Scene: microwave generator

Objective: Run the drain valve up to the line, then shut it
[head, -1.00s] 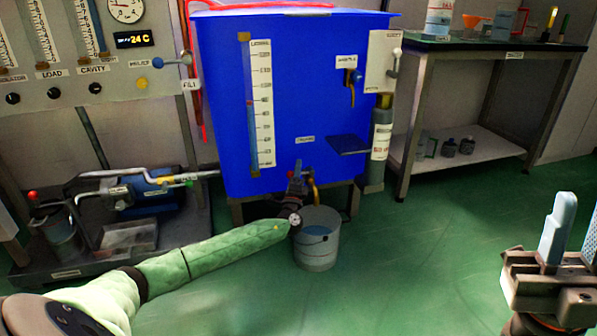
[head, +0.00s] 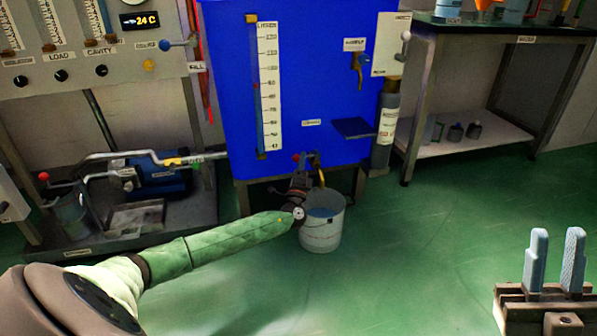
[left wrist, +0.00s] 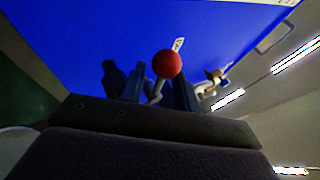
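The blue tank (head: 340,110) carries a sight tube with a litre scale (head: 270,88); a small red mark (head: 257,84) sits beside the tube. The liquid level is too small to tell. The drain valve's red knob (head: 296,158) shows at the tank's bottom, and in the left wrist view the red ball (left wrist: 167,64) stands on a thin lever. My left gripper (left wrist: 158,90) has one finger on each side of that lever, with gaps visible. A bucket (head: 321,232) below the spout holds bluish liquid. My right gripper (head: 554,260) is open and empty, far right of the bucket.
A pump unit (head: 160,175) on a dark base is at left below a gauge panel (head: 60,75). A grey cylinder (head: 389,125) hangs at the tank's right side. A workbench (head: 500,36) stands at right. The green floor is clear between bucket and right gripper.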

